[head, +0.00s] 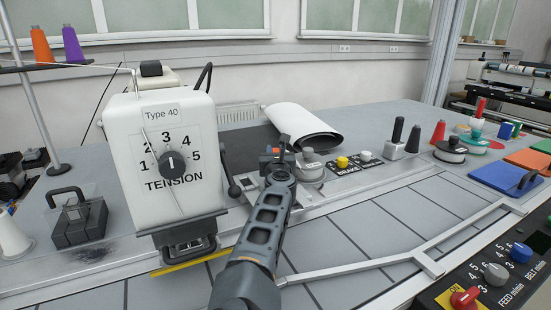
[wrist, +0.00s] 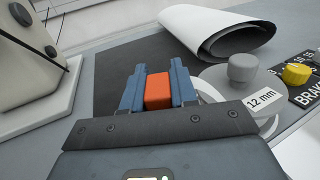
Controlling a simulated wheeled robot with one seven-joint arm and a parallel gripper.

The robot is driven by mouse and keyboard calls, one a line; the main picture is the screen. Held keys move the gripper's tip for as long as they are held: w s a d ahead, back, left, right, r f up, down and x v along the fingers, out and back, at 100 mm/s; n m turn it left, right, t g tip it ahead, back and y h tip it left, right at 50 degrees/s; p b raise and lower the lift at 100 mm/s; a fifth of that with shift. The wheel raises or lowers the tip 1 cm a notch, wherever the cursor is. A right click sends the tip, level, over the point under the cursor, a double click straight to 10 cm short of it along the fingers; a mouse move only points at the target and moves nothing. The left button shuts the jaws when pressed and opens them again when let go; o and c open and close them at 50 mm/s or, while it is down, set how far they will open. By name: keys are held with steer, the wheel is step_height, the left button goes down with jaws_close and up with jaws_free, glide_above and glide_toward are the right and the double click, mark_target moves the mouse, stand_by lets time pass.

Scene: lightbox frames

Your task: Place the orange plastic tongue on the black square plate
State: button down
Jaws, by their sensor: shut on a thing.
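My gripper (head: 278,157) is at the middle of the bench, right of the white tension box. In the wrist view its two blue fingers (wrist: 158,84) are shut on an orange block-like piece, the tongue (wrist: 158,93).
A white roll (head: 300,121) lies on the black sheet's far right part. A grey knob marked 12 mm (wrist: 243,70) stands close right of the fingers, with a yellow knob (wrist: 297,73) beyond. The white tension box (head: 165,160) stands left.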

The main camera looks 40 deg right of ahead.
steer(key=shift+f, duration=0.65)
steer(key=shift+f+b, duration=0.3)
steer(key=c, duration=0.9)
jaws_free()
steer(key=shift+r, duration=0.1)
steer(key=shift+r, duration=0.2)
steer(key=shift+s+a+p, duration=0.1)
steer(key=shift+a+p, duration=0.15)
steer(key=shift+p, duration=0.05)
steer(key=v, duration=1.1)
steer(key=shift+s, duration=0.35)
